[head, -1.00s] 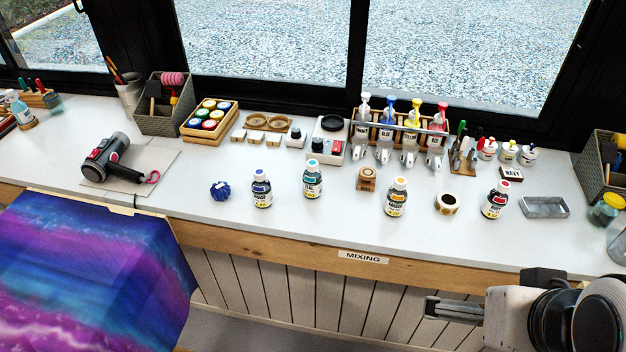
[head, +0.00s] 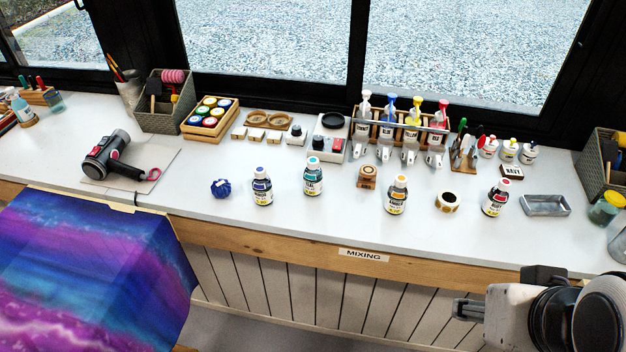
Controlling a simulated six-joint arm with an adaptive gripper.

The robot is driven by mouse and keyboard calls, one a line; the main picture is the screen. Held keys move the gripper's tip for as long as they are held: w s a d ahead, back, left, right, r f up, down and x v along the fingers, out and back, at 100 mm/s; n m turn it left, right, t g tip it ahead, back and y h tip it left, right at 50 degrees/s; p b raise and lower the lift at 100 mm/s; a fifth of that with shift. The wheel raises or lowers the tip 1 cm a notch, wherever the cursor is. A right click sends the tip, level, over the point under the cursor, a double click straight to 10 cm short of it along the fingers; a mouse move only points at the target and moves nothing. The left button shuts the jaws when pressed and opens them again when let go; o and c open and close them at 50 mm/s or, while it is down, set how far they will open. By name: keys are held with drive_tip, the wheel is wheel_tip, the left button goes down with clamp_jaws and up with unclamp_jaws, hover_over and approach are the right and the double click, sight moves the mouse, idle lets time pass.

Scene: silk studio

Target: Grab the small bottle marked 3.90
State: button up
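Four small dark bottles with coloured caps and white-and-yellow labels stand upright and apart along the front of the white counter. They are a blue-capped bottle (head: 262,188), a teal-capped bottle (head: 313,178), an amber-capped bottle (head: 396,196) and a red-capped bottle (head: 495,199). Their price figures are too small to read surely, so I cannot tell which is marked 3.90. My gripper (head: 464,309) is at the lower right, in front of the counter edge and away from all the bottles. Its fingers are seen edge-on and partly hidden, so their opening is unclear.
On the counter (head: 345,222), a dark blue lumpy item (head: 221,188), a wooden stamp (head: 368,176) and a tape roll (head: 447,202) lie among the bottles. A grey metal tray (head: 546,205) is right of the red-capped bottle. A pump-bottle rack (head: 437,137) stands behind.

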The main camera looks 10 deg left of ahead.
drive_tip(key=shift+w, duration=0.1)
drive_tip(key=w+a+f+n+t+y, duration=0.1)
drive_tip(key=w+a+n+t, duration=0.2)
drive_tip(key=w, duration=1.2)
drive_tip(key=w+a+f+n+t+y, duration=0.1)
drive_tip(key=w+a+f+t, duration=0.35)
drive_tip(key=w, duration=1.05)
drive_tip(key=n+t+y, duration=0.1)
drive_tip(key=n+y, duration=0.2)
drive_tip(key=y, duration=0.6)
approach(316, 165)
drive_tip(key=x, duration=0.4)
drive_tip(key=shift+s+f, duration=0.15)
drive_tip(key=shift+x, duration=1.25)
